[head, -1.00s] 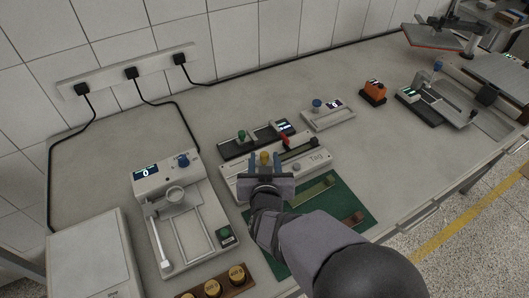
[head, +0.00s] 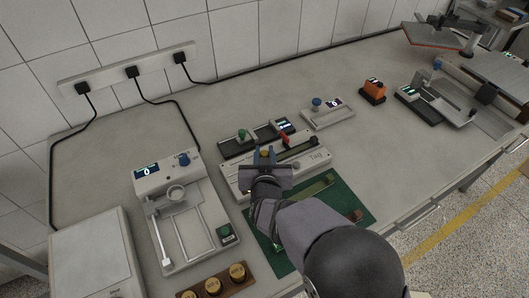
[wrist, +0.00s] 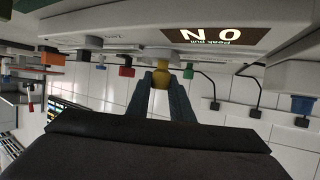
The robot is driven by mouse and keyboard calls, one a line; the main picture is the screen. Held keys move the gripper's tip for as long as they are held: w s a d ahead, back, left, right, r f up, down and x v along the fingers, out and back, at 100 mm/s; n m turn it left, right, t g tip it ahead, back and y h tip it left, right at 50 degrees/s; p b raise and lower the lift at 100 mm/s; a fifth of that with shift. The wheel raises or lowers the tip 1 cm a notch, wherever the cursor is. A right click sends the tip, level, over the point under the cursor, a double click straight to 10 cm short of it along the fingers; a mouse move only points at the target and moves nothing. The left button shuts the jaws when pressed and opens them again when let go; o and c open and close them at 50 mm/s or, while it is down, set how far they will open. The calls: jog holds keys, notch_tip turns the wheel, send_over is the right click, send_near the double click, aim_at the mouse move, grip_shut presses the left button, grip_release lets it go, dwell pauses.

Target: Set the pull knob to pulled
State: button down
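A yellow knob (head: 264,154) is at the left part of the pale device (head: 233,180) marked "Tag". In the wrist view the yellow knob (wrist: 161,67) sits between the two fingertips. My gripper (head: 265,156) is shut on the yellow knob, with a finger against each side. In the wrist view my gripper (wrist: 161,80) hides the knob's lower part. I cannot tell from these frames whether the knob is pushed in or pulled out.
A green-knobbed device (head: 236,147) stands just behind, and a red lever (head: 285,139) is to the right. A green mat (head: 340,190) lies in front. A tester with a blue knob (head: 182,159) stands left.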

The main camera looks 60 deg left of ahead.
jog(key=s+p, duration=0.2)
jog(key=s, duration=0.6)
jog(key=shift+s, duration=0.4)
jog(key=shift+w, duration=0.1)
jog(key=c, duration=1.6)
grip_release()
jog(key=shift+o, duration=0.2)
jog(key=shift+b+v, duration=0.8)
jog(key=shift+v, duration=2.85)
jog(key=shift+r, duration=0.1)
